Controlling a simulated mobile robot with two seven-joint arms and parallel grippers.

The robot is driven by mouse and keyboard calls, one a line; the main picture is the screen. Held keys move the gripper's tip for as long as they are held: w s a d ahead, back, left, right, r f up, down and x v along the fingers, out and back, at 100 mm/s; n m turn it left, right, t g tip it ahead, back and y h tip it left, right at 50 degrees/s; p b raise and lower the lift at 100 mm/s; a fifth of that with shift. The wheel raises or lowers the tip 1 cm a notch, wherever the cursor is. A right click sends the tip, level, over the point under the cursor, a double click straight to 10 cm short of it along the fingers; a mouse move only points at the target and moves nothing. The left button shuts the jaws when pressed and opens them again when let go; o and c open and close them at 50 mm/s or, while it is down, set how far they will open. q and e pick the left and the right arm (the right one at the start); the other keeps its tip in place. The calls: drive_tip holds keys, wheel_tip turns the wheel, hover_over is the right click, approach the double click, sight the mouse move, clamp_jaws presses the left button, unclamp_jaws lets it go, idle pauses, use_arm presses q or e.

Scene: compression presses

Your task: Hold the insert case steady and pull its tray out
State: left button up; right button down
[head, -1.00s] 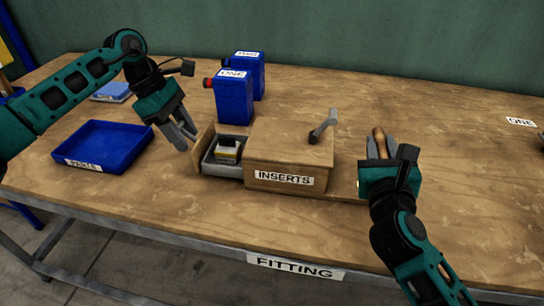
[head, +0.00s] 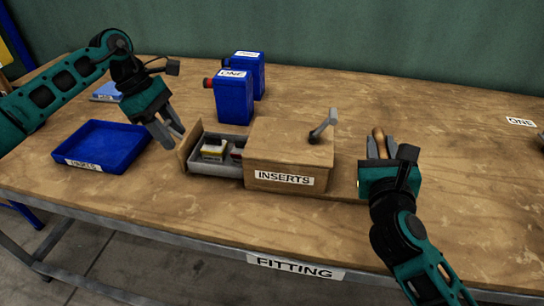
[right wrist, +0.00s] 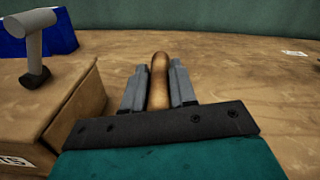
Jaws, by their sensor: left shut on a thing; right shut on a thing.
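The wooden insert case (head: 290,150), labelled INSERTS, stands on the table in the head view. Its grey tray (head: 215,168) is pulled out to the left, with small boxes (head: 213,150) inside. My left gripper (head: 172,135) is at the tray's wooden front (head: 188,147), shut on it; the exact contact is partly hidden. My right gripper (head: 380,146) is to the right of the case, shut on a brown wooden handle (head: 379,135). In the right wrist view the handle (right wrist: 159,80) stands between both fingers.
A grey lever (head: 323,125) stands on top of the case. A blue bin (head: 100,146) lies to the left. Two blue containers (head: 235,98) stand behind the tray. The table's right side is mostly clear.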

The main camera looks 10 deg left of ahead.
use_arm(q)
drive_tip(key=shift+a, duration=0.55)
use_arm(e)
drive_tip(key=shift+d+f, duration=0.1)
use_arm(q)
drive_tip(key=o, duration=1.2)
drive_tip(key=shift+d, duration=0.15)
drive_tip(key=shift+o, duration=0.2)
drive_tip(key=v, duration=1.2)
drive_tip(key=shift+r, duration=0.1)
use_arm(e)
drive_tip(key=c, duration=0.8)
unclamp_jaws()
drive_tip(key=shift+s, duration=0.1)
